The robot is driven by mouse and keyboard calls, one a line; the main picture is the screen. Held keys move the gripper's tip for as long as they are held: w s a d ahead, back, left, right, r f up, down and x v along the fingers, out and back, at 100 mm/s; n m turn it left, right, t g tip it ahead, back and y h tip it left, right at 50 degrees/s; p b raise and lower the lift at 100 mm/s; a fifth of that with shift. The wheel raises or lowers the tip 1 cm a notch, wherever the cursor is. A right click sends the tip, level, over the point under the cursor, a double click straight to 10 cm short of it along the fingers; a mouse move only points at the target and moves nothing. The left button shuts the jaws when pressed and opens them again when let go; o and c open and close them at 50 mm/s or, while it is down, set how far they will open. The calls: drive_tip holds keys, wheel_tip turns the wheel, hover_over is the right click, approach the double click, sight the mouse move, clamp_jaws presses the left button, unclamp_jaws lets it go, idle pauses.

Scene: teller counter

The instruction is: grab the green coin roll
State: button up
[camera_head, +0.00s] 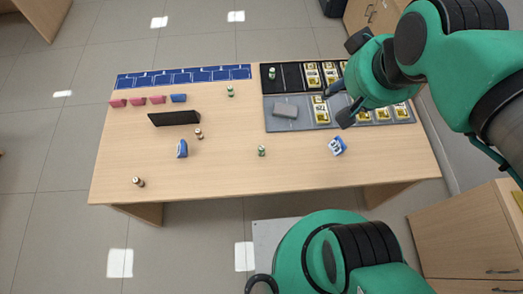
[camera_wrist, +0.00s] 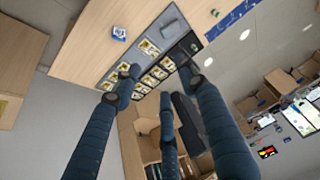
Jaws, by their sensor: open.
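Three green coin rolls show in the head view. One green roll (camera_head: 262,151) stands on the front middle of the table, and another (camera_head: 230,90) stands by the blue strip's right end. A third (camera_head: 272,73) stands in the black tray's left part. Two small green things, which look like rolls, show in the wrist view: one on the table (camera_wrist: 214,13), one at the dark tray (camera_wrist: 194,46). My gripper (camera_head: 339,103) is open and empty over the tray's middle, right of all three rolls. Its spread fingers (camera_wrist: 156,75) also show in the wrist view.
The black tray (camera_head: 292,76) and grey tray (camera_head: 272,117) hold banknote bundles and a grey block (camera_head: 285,111). A black bar (camera_head: 174,118), brown rolls (camera_head: 198,133) (camera_head: 138,181), blue-and-white packs (camera_head: 337,146) (camera_head: 182,149) and pink bundles (camera_head: 138,101) are on the table. The front centre is mostly clear.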

drive_tip(key=w+a+f+g, duration=0.2)
drive_tip(key=w+a+f, duration=0.2)
drive_tip(key=w+f, duration=0.4)
drive_tip(key=m+g, duration=0.3)
hover_over(261, 147)
wheel_tip(261, 147, down, 29)
drive_tip(key=shift+d, duration=0.2)
drive_tip(key=shift+f+b, duration=0.8)
drive_tip(key=shift+f, duration=3.4)
drive_tip(key=shift+s+a+f+b, duration=0.1)
drive_tip(key=shift+f+b, duration=0.6)
drive_tip(key=shift+f, duration=1.9)
